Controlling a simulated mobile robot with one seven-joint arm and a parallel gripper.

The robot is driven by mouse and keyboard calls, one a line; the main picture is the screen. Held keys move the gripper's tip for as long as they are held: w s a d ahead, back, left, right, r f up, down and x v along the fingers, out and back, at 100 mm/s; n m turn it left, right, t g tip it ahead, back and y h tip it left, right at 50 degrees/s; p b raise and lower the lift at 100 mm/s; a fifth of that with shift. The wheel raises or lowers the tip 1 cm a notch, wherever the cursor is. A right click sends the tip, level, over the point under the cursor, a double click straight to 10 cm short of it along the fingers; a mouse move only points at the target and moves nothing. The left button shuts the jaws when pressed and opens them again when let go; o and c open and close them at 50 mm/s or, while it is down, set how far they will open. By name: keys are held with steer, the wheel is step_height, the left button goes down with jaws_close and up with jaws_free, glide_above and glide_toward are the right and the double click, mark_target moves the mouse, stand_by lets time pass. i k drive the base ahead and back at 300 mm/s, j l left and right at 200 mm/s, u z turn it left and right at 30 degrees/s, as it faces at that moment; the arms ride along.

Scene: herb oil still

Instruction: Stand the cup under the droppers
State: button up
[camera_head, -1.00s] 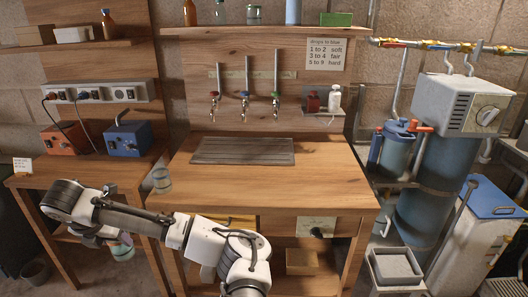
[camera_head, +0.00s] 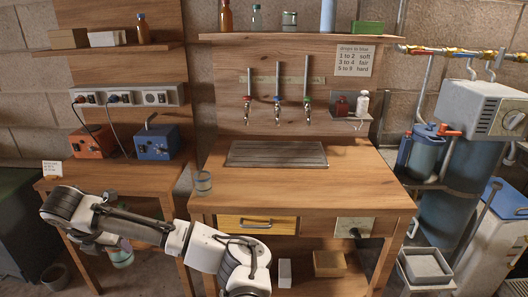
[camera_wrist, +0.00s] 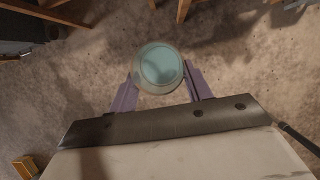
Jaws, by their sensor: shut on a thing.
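My gripper (camera_wrist: 160,74) is shut on a round cup (camera_wrist: 162,62) with a pale teal inside, seen from above in the wrist view. In the head view the held cup (camera_head: 122,259) shows low at the left, beneath my arm, well below the bench top and partly hidden. The droppers (camera_head: 278,98) are three taps with red, blue and green handles on the wooden back panel. A dark slatted drain board (camera_head: 277,154) lies below them on the bench.
The bench top is otherwise mostly clear. A side table (camera_head: 125,175) with orange and blue boxes is at the left. Tanks and pipes stand at the right.

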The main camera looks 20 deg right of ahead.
mark_target(353, 155)
steer(key=j+z, duration=0.2)
steer(key=j, duration=0.4)
steer(key=z, duration=0.85)
